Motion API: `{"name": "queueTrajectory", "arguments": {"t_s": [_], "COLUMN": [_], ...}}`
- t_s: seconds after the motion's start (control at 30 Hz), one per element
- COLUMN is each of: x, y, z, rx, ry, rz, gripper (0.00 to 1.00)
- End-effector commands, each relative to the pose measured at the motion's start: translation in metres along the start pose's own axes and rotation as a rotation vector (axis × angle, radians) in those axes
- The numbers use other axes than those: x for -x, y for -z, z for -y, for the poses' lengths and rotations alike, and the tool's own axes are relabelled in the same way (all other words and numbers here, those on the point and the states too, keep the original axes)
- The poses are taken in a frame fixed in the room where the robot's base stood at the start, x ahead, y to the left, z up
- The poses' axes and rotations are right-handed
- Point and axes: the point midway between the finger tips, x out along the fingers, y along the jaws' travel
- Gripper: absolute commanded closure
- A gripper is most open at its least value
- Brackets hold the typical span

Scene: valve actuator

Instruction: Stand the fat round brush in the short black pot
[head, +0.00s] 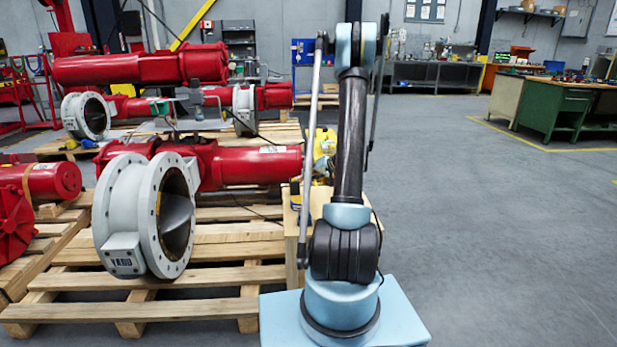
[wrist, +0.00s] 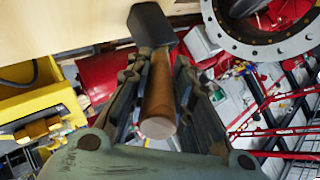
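In the wrist view my gripper (wrist: 157,62) has a finger on each side of a thick round wooden handle and appears shut on it. The handle belongs to what looks like the fat round brush (wrist: 158,98). Its handle end faces the camera. Its dark, wide end points away, against the pale wooden top. Whether that end touches the wood, I cannot tell. In the head view my arm hides the gripper and the brush. I cannot make out the short black pot in either view.
A pale wooden top (wrist: 60,22) fills the upper left of the wrist view, with a yellow object (wrist: 45,100) beside it. In the head view a yellow item (head: 323,143) shows behind my arm. A pallet with a grey-flanged valve (head: 125,215) stands left; open floor (head: 490,240) lies right.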

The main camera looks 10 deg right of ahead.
Motion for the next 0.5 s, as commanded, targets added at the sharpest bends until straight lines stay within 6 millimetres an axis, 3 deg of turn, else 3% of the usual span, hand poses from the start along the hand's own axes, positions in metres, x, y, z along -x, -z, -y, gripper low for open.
{"name": "queueTrajectory", "arguments": {"t_s": [0.5], "x": [0.0035], "y": [0.0040], "z": [0.0037], "rx": [0.000], "ry": [0.000], "rz": [0.000], "gripper": [0.62]}}
